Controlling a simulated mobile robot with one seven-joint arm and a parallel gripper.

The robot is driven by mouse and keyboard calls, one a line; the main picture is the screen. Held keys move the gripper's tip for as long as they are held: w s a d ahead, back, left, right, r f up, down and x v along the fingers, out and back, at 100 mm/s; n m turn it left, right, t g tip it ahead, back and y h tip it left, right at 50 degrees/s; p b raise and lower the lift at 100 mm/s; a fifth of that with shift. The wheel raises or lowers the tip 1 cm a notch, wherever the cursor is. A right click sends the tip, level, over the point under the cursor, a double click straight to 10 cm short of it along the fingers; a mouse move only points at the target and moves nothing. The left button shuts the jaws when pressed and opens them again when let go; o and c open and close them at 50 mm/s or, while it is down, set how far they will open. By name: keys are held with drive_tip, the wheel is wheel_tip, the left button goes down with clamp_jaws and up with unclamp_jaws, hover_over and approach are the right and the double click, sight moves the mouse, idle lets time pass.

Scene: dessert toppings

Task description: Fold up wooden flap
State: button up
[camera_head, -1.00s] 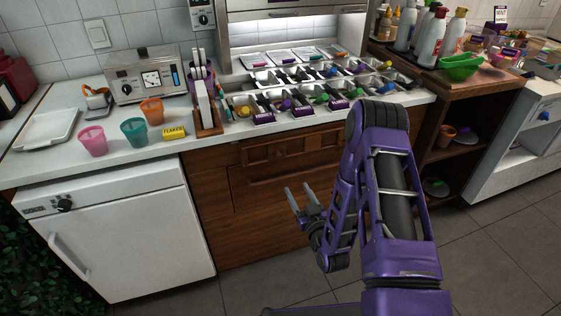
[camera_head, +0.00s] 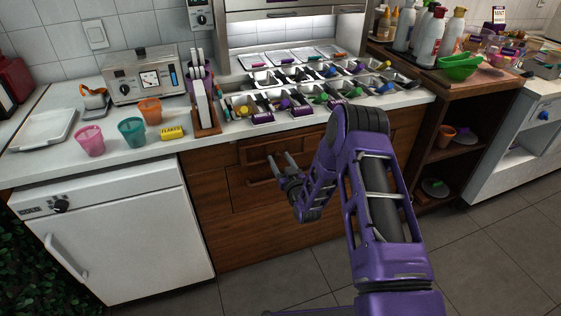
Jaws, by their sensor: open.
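A brown wooden panel (camera_head: 252,152), which looks like the flap, hangs on the cabinet front just below the white counter edge. It appears to hang down, and my arm hides its right part. My gripper (camera_head: 281,160) is open and empty in front of this panel, its two fingers pointing up. The fingertips overlap the panel in the picture; I cannot tell whether they touch it.
A white appliance (camera_head: 120,235) stands at left. The floor (camera_head: 300,270) ahead is clear.

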clamp_jaws()
idle(1.4)
